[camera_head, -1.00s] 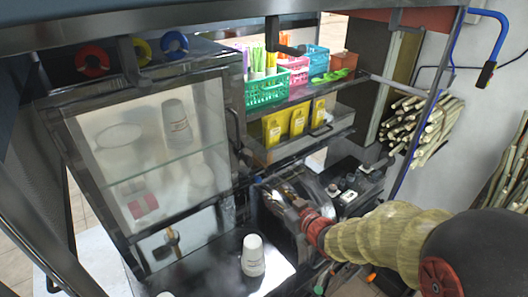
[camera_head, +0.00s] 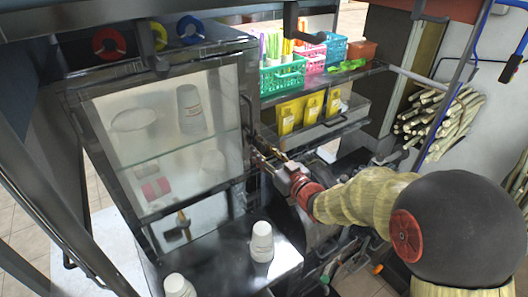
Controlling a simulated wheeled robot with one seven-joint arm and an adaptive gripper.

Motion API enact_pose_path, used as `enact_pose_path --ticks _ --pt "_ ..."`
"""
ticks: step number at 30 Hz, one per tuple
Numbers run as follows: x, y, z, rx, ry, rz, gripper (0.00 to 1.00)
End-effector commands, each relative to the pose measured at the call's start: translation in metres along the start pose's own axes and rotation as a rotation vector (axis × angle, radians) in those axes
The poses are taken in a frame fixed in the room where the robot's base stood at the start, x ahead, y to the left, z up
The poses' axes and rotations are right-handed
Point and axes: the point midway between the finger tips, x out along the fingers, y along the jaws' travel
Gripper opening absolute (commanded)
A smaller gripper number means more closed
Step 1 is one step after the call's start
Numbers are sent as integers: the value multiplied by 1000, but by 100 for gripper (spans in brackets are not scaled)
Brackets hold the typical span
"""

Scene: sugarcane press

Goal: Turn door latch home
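The glass-fronted cabinet door (camera_head: 160,150) fills the left half of the view. Its dark frame looks closed against the cabinet. A dark upright handle or latch part (camera_head: 247,112) is at the frame's right edge. My gripper (camera_head: 262,150) is beside that right edge, just below this part, pointing left. It is small and dark against the dark frame, so I cannot tell whether it touches the latch or how its fingers stand. The latch's exact position is hard to make out.
A white cup (camera_head: 262,242) stands on the dark counter (camera_head: 215,258), with another cup (camera_head: 178,286) at the bottom edge. Right of the door are a shelf with a green basket (camera_head: 283,76) and yellow packets (camera_head: 313,105). Sugarcane stalks (camera_head: 436,118) lie at the right.

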Motion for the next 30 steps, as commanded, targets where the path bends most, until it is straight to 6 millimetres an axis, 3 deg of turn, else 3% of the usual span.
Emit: enact_pose_path --ticks 8,27,30 --pt "2 0 0 -1 0 0 37" --pt "2 0 0 -1 0 0 1" --pt "2 0 0 -1 0 0 0"
